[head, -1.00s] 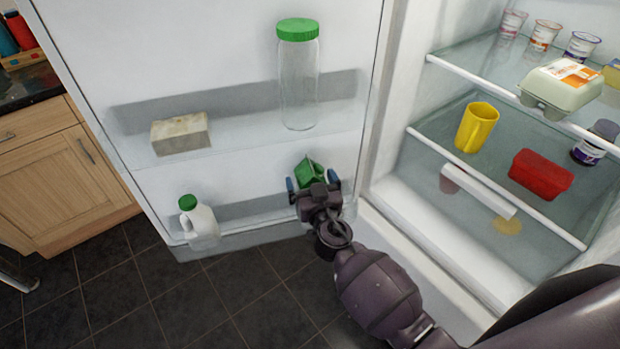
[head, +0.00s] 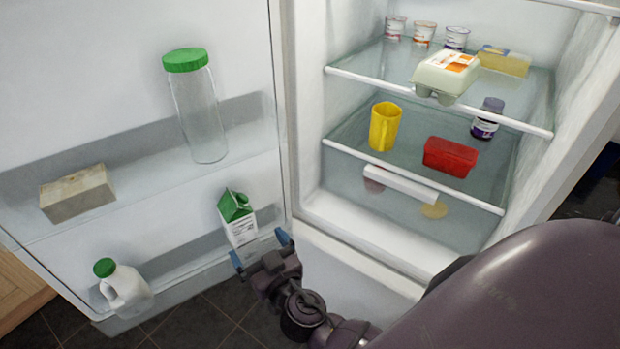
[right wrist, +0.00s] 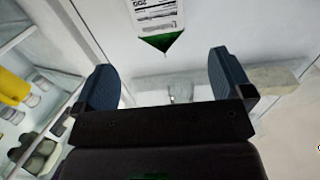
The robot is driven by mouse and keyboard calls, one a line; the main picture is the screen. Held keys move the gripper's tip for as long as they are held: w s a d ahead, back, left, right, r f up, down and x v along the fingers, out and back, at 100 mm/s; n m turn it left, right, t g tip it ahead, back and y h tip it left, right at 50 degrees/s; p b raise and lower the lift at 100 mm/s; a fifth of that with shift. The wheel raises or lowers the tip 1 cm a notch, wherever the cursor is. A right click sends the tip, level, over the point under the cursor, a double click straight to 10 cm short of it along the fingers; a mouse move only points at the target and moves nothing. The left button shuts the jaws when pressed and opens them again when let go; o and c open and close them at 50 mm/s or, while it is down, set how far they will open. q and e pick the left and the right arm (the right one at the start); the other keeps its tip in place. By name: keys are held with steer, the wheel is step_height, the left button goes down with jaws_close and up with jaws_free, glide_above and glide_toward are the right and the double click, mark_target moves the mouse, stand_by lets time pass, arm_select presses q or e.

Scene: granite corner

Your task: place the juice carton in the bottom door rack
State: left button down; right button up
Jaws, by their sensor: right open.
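The juice carton (head: 239,222), white with a green gabled top, stands in the bottom door rack (head: 185,262) at its right end, close to upright. In the right wrist view the carton (right wrist: 158,22) shows beyond the fingers, its printed side and green top visible. My right gripper (head: 262,255) is open and empty, just in front of and below the carton, apart from it. Its blue fingertips also show spread in the right wrist view (right wrist: 165,82). The lower part of the carton is partly hidden by the rack front. My left gripper is not in view.
A milk jug (head: 124,287) stands at the rack's left end. The rack above holds a tall green-lidded jar (head: 197,110) and a pale block (head: 77,194). Fridge shelves at right hold a yellow cup (head: 384,127), red tub (head: 450,156) and egg carton (head: 446,75).

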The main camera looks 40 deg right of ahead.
steer(key=s+d+f+n+g, duration=0.1)
steer(key=s+d+f+g, duration=0.5)
steer(key=s+d+f, duration=0.5)
steer(key=shift+s+d+f+g, duration=0.3)
steer(key=shift+s+f, duration=1.1)
steer(key=shift+s, duration=0.65)
steer(key=shift+a, duration=0.1)
steer(key=shift+c, duration=0.3)
